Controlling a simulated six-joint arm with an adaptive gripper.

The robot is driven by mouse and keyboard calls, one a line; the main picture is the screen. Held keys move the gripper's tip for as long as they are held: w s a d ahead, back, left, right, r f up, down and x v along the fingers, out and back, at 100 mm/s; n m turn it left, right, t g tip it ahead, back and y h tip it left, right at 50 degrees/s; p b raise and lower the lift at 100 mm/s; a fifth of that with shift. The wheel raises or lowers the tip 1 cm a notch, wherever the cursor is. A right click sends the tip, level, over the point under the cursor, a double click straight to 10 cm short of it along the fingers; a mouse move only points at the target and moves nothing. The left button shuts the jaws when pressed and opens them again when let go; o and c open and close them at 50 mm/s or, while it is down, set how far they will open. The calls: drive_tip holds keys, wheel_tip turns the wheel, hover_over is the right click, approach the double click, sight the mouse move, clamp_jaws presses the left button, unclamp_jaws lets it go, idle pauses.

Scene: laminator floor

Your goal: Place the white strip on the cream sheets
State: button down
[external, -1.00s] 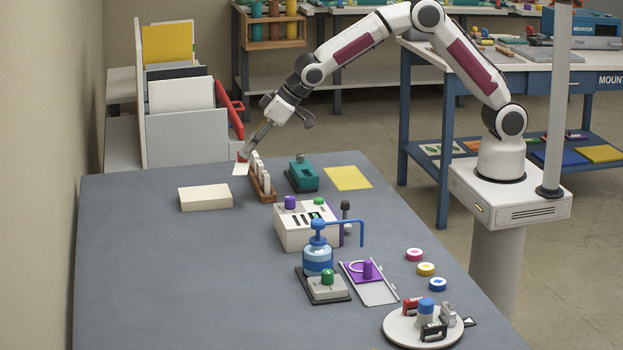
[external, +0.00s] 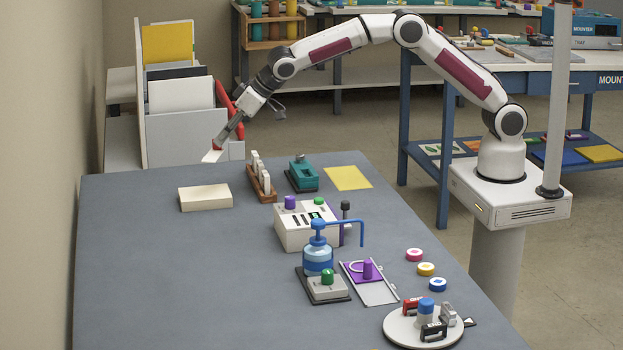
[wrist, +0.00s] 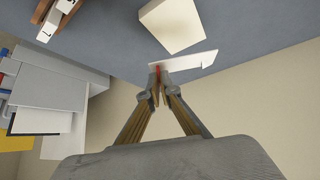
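The cream sheets (external: 205,198) form a pale block lying flat at the far left of the grey table; they also show at the top of the wrist view (wrist: 171,24). The white strip (external: 211,157) is in the fingertips of my gripper (external: 219,147), which is shut on one end of it. In the wrist view, the strip (wrist: 193,62) reaches out to the right from the fingertips (wrist: 157,75), with a little red at the held end. The strip is in the air, apart from the sheets and beyond them in the external view.
A brown rack (external: 261,184) with upright white pieces stands right of the sheets, with a teal device (external: 302,175) and a yellow sheet (external: 348,178) beyond. A white slotted box (external: 306,229) stands nearer. The table left of and in front of the sheets is clear.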

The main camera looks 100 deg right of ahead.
approach(213, 186)
drive_tip(key=shift+w+d+r, duration=0.3)
drive_tip(key=shift+w+r, duration=0.05)
drive_tip(key=shift+w, duration=0.25)
drive_tip(key=shift+w+d+r, duration=0.3)
drive_tip(key=shift+w+r, duration=0.1)
drive_tip(key=shift+w, duration=0.25)
drive_tip(key=shift+f, duration=2.5)
drive_tip(key=shift+f, duration=0.1)
drive_tip(key=c, duration=2.3)
unclamp_jaws()
